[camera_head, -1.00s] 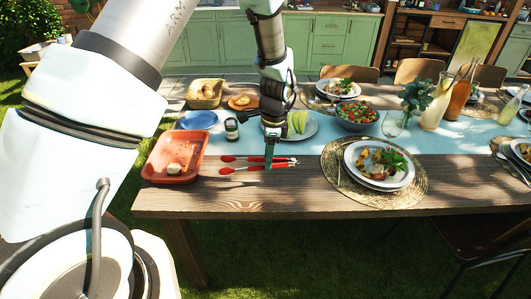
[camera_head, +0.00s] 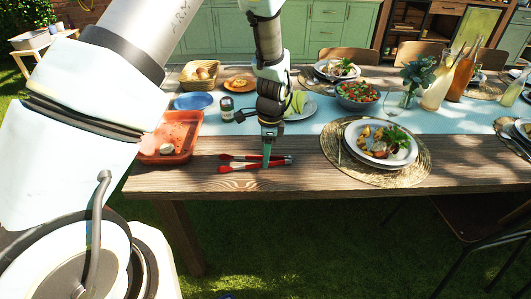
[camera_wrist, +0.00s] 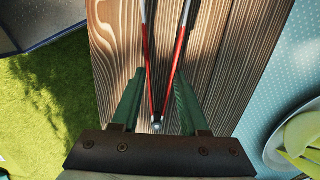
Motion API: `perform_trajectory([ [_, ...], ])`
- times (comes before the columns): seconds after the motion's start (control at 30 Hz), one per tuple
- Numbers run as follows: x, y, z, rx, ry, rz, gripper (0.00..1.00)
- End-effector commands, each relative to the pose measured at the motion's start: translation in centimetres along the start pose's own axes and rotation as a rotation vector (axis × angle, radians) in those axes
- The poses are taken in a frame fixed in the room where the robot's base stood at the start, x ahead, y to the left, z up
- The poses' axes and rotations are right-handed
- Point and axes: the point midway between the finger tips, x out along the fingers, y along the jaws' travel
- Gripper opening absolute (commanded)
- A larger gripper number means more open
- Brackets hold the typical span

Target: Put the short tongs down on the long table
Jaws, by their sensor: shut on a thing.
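The short tongs (camera_head: 241,168) have red arms and lie level over the bare front-left wood of the long table (camera_head: 300,178). The wrist view shows the tongs (camera_wrist: 152,85) with their red arms meeting at the near end and pale metal parts pointing away. My gripper (camera_head: 267,162) points down and is shut on the tongs. Its green fingers (camera_wrist: 157,85) stand on either side of the red arms. The tongs are at or just above the wood; I cannot tell whether they touch it.
An orange tray (camera_head: 178,137) stands left of the tongs. A plate of food (camera_head: 380,140) on a round woven mat (camera_head: 425,150) is to the right. Behind are a small jar (camera_head: 226,106), a blue plate (camera_head: 193,101) and a pale blue runner (camera_head: 315,124). The table's front edge is close.

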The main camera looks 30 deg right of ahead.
Motion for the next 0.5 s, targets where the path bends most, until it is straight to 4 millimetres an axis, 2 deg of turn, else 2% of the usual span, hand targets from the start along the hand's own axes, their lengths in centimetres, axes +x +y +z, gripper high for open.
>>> perform_trajectory([
  [0.33,0.30,-0.02,-0.05,0.000,0.001,0.000,0.36],
  [0.37,0.30,-0.02,-0.04,0.000,0.000,0.000,0.47],
  [0.5,0.30,-0.01,-0.05,0.000,0.000,0.000,0.63],
])
